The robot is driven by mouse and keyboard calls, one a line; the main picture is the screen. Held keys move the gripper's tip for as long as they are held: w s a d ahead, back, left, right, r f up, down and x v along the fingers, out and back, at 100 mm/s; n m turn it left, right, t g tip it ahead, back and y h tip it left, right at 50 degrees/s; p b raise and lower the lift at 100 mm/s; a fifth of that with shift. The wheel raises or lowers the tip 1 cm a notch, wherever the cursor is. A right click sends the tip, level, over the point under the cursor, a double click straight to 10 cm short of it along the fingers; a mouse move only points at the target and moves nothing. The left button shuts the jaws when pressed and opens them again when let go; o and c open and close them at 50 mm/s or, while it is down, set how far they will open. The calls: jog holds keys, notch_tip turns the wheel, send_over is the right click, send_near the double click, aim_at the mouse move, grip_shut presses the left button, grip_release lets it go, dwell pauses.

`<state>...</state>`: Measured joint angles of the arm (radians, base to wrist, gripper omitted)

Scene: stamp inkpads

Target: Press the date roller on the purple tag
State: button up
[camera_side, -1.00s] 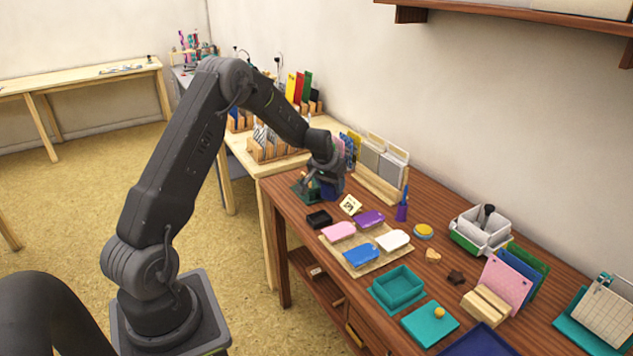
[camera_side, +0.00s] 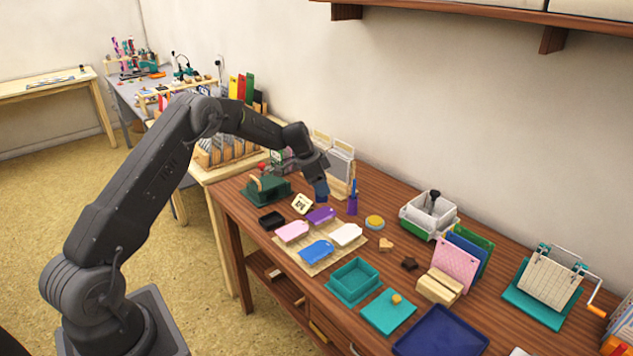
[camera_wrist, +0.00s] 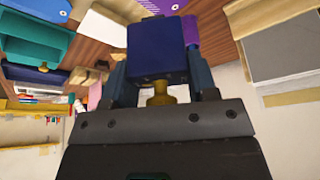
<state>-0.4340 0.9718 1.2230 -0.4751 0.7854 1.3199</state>
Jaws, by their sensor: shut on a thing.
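My gripper (camera_side: 318,178) is shut on a dark blue block, the date roller (camera_side: 321,190). It holds it above the far side of the tags. The purple tag (camera_side: 321,215) lies flat on a tan mat (camera_side: 312,268), just below the roller in the side view; there seems to be a gap between them. In the wrist view the blue roller body (camera_wrist: 157,48) sits between the fingers, with a brass knob (camera_wrist: 160,97) near the palm. The roller's underside is hidden. A purple patch shows beside it; I cannot tell surely that it is the tag.
Pink (camera_side: 292,232), blue (camera_side: 316,250) and white (camera_side: 345,235) tags share the mat. A black pad (camera_side: 271,221), a small lettered card (camera_side: 303,204) and a green stand (camera_side: 267,188) are to the left.

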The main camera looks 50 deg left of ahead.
aim_at(321, 201)
jog(key=shift+f, duration=2.4)
jog(key=shift+f, duration=0.65)
jog(key=shift+r, duration=3.6)
